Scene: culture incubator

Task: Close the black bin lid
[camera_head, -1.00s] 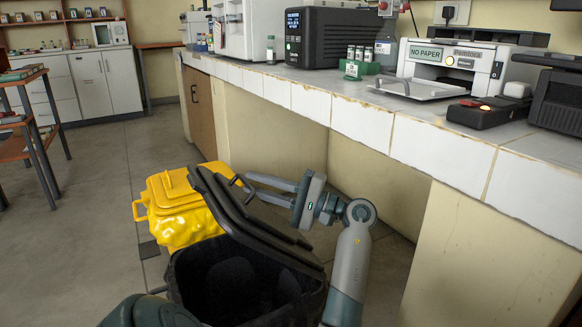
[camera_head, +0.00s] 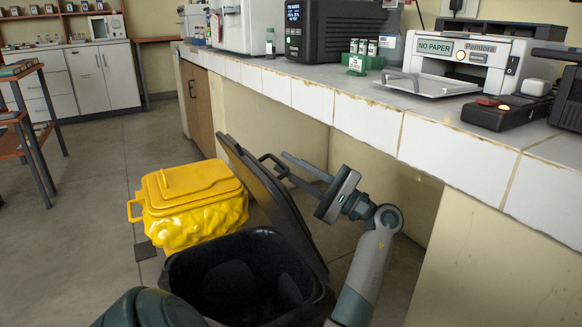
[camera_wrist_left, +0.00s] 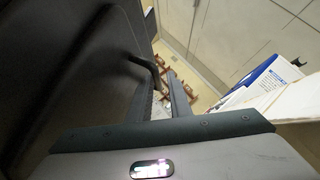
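The black bin (camera_head: 243,285) stands at the bottom centre of the head view, its mouth uncovered. Its black lid (camera_head: 268,195) stands raised, leaning along the rear right side of the bin. A looped handle (camera_head: 270,160) sticks out near the lid's upper edge. My left gripper (camera_head: 282,163) is behind the lid with its fingers apart, at the handle. In the left wrist view, the lid (camera_wrist_left: 65,70) fills the left side, and the handle (camera_wrist_left: 147,68) reaches to the fingers (camera_wrist_left: 167,92). I cannot tell whether they touch it. My right gripper is not in view.
A yellow lidded container (camera_head: 190,205) stands close behind the bin. A white-tiled counter (camera_head: 370,122) with instruments and a printer (camera_head: 460,62) runs along the right, above and behind the gripper. Open floor (camera_head: 90,235) lies to the left.

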